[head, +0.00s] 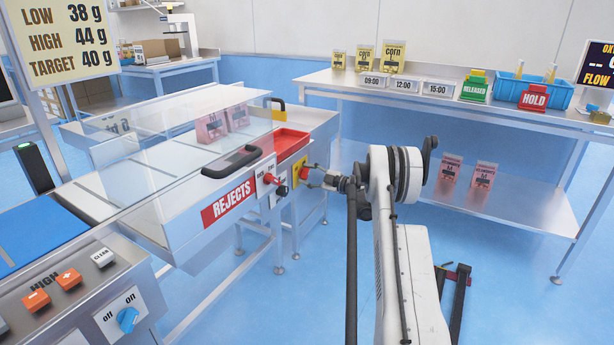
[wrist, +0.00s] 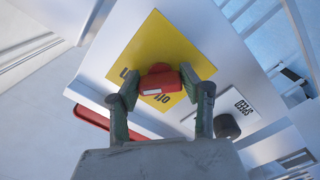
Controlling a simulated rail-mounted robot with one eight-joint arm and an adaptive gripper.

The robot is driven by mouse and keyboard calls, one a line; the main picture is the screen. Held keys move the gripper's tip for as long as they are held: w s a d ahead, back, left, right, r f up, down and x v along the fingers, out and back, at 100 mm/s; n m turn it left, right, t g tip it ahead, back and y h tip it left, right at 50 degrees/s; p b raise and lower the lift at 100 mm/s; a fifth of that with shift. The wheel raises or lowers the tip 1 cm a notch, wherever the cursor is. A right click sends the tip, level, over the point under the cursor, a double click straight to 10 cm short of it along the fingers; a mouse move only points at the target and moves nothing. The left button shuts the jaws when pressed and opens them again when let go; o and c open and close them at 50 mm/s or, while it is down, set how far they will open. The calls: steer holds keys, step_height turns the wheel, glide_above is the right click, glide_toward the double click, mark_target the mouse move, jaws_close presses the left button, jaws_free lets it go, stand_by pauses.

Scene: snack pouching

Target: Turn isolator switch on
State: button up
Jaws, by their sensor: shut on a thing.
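The isolator switch is a red knob (wrist: 160,83) on a yellow plate (wrist: 168,42) with dark lettering, partly covered. In the wrist view my gripper (wrist: 158,78) is shut on the knob, with one dark finger on each side. The knob's bar lies roughly across the picture. I cannot tell which marking it points at. In the head view the yellow plate (head: 299,167) is on the front of the steel machine, right of the REJECTS box. My gripper (head: 316,178) reaches it from the right.
A dark knob (wrist: 226,126) beside a SPEED label is close to my right finger. The clear REJECTS box (head: 229,203) and another red knob (head: 282,190) are left of the yellow plate. The steel table (head: 330,78) stands behind. Blue floor is open below.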

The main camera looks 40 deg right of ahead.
steer(key=shift+m, duration=0.7)
steer(key=o, duration=1.2)
steer(key=shift+c, duration=0.2)
steer(key=shift+s, duration=0.1)
steer(key=v, duration=1.2)
steer(key=shift+d+r, duration=0.1)
